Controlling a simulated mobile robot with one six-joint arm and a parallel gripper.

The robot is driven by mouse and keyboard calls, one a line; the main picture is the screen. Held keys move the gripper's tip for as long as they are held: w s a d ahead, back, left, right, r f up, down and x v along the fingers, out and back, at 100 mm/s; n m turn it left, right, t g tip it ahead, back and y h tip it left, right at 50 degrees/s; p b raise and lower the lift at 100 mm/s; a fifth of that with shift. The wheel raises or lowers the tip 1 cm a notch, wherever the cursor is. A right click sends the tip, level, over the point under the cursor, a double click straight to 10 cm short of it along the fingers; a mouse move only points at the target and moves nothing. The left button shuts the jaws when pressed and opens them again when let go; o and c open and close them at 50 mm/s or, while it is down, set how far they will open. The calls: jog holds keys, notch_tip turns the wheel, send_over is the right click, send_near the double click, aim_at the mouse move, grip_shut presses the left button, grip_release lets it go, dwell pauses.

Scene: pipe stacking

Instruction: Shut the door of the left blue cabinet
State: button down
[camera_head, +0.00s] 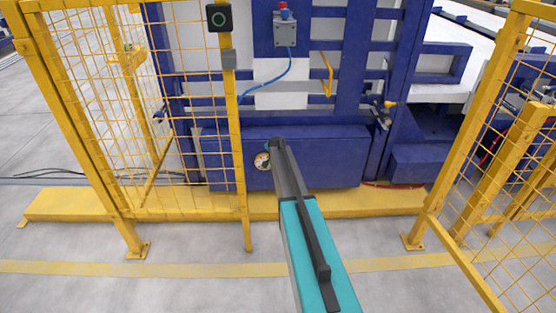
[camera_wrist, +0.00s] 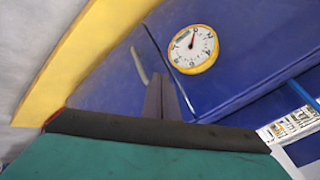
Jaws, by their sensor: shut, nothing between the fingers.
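A long low blue cabinet (camera_head: 325,158) stands against the machine at the back, its left part behind yellow mesh. A round white gauge with a yellow rim sits on its front, and it shows large in the wrist view (camera_wrist: 193,49). In the wrist view a dark seam runs beside the gauge, with a pale handle-like strip (camera_wrist: 140,66) on the blue panel (camera_wrist: 105,85) left of it. I cannot tell whether this panel is a door ajar. My gripper (camera_head: 277,146) is shut and empty in front of the cabinet, right of the gauge; contact is unclear.
A yellow mesh fence (camera_head: 233,120) with a black button box (camera_head: 219,17) stands at left, and another fence (camera_head: 432,215) at right. A yellow floor beam (camera_head: 385,201) runs below the cabinet. The gap between the fences is open, with clear grey floor before it.

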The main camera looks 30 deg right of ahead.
jog(key=s+a+r, duration=0.4)
jog(key=a+r, duration=0.3)
jog(key=r, duration=0.1)
jog(key=shift+s+p, duration=0.3)
jog(key=shift+s, duration=0.05)
jog(key=shift+d, duration=0.1)
dwell(0.4)
